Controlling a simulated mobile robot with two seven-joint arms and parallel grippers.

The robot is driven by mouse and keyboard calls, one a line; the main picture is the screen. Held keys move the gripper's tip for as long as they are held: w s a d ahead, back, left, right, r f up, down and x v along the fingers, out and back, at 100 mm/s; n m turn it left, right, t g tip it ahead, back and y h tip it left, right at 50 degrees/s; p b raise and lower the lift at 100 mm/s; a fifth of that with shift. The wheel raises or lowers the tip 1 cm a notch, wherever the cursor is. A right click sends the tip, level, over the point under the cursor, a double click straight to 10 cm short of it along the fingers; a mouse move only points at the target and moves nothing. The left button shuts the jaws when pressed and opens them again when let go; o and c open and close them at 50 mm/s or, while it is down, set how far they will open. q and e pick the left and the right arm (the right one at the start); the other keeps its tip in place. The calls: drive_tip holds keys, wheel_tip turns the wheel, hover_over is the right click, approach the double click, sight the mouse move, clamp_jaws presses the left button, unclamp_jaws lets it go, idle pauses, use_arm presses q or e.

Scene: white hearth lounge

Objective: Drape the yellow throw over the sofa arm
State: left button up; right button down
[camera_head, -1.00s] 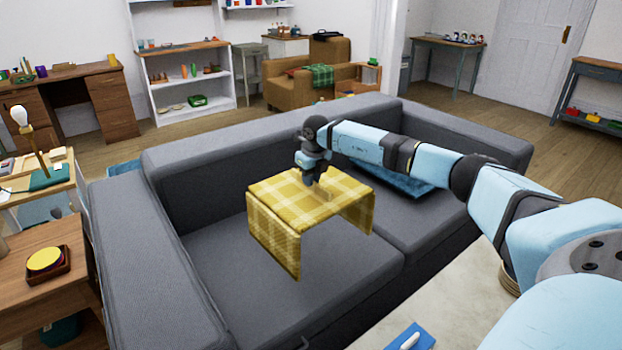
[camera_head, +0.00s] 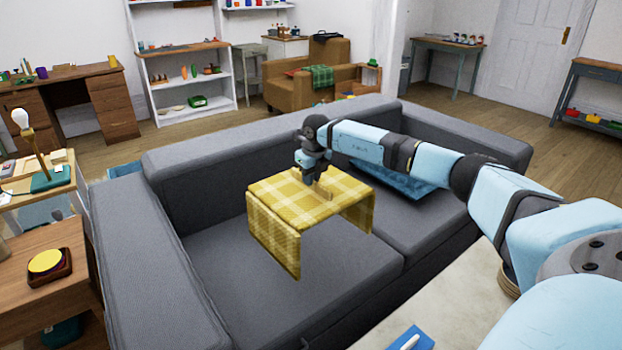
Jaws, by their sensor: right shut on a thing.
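The yellow plaid throw (camera_head: 290,205) hangs in the air above the grey sofa's seat, its top flat and its two sides hanging down. My right gripper (camera_head: 318,187) is shut on the throw near the middle of its top; the fingertips are partly hard to make out. The near sofa arm (camera_head: 150,255) is at the left, bare, apart from the throw. The other sofa arm (camera_head: 470,140) is at the right, beyond my arm. My left gripper is not in view.
A blue folded cloth or cushion (camera_head: 400,182) lies on the sofa seat behind my right arm. A wooden side table (camera_head: 45,285) with a yellow disc stands left of the sofa. A pale surface (camera_head: 470,300) is in front. The left seat (camera_head: 260,290) is clear.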

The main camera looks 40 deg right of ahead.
wheel_tip(320, 180, up, 3)
drive_tip(key=shift+p, duration=0.9)
drive_tip(key=shift+r+p, duration=0.3)
drive_tip(key=shift+r, duration=0.1)
drive_tip(key=shift+r+p, duration=0.6)
drive_tip(key=shift+r, duration=0.25)
drive_tip(key=shift+r+p, duration=0.6)
drive_tip(key=shift+r, duration=0.15)
use_arm(q)
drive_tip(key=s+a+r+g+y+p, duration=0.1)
drive_tip(key=p, duration=0.5)
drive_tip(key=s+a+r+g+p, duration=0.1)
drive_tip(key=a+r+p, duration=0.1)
drive_tip(key=p, duration=0.5)
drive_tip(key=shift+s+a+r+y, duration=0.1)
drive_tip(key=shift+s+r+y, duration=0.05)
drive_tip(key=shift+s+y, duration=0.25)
use_arm(e)
wheel_tip(320, 180, up, 18)
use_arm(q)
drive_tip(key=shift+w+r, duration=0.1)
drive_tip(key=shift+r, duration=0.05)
use_arm(e)
drive_tip(key=shift+f, duration=0.15)
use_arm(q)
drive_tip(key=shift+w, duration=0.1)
use_arm(e)
drive_tip(key=shift+a, duration=0.15)
